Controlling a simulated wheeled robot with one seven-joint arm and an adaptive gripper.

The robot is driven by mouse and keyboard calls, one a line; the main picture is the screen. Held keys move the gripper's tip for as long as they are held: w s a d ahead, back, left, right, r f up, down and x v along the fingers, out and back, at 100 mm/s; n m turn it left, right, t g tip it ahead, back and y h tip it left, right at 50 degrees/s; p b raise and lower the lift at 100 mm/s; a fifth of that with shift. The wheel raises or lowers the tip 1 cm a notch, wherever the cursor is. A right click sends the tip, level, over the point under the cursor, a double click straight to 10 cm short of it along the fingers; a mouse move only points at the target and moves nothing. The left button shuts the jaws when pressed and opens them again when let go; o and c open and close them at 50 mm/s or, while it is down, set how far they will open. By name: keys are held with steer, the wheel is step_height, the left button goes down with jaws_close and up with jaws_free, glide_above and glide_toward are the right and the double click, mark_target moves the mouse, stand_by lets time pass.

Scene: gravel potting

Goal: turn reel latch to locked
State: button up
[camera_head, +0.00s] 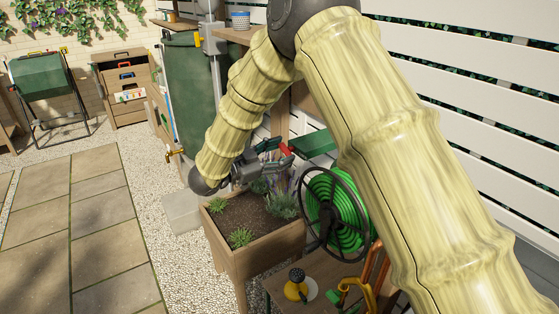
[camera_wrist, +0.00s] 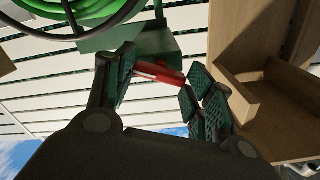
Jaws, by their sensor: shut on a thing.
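The reel latch is a red lever (camera_wrist: 157,74) on a dark green housing (camera_wrist: 150,42) in the wrist view. My gripper (camera_wrist: 157,80) has its green-padded fingers on either side of the lever, shut on it. In the head view my gripper (camera_head: 270,157) is beyond the planter, at the red lever (camera_head: 285,150) just left of the dark green housing (camera_head: 315,143). The hose reel (camera_head: 338,215), with bright green hose and a black wheel, stands right of the planter. I cannot read whether the latch is locked.
A wooden planter (camera_head: 267,253) with soil and several plants stands below my gripper. A white slatted fence (camera_head: 490,130) closes the right side. Paving is clear at left.

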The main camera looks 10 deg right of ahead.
steer(key=m+b, duration=1.1)
steer(key=b, duration=0.1)
steer(key=shift+f, duration=0.2)
steer(key=shift+r+m+b, duration=0.15)
steer(key=shift+m+b, duration=0.85)
steer(key=shift+b, duration=0.15)
steer(key=o, duration=1)
steer(key=shift+a, duration=0.1)
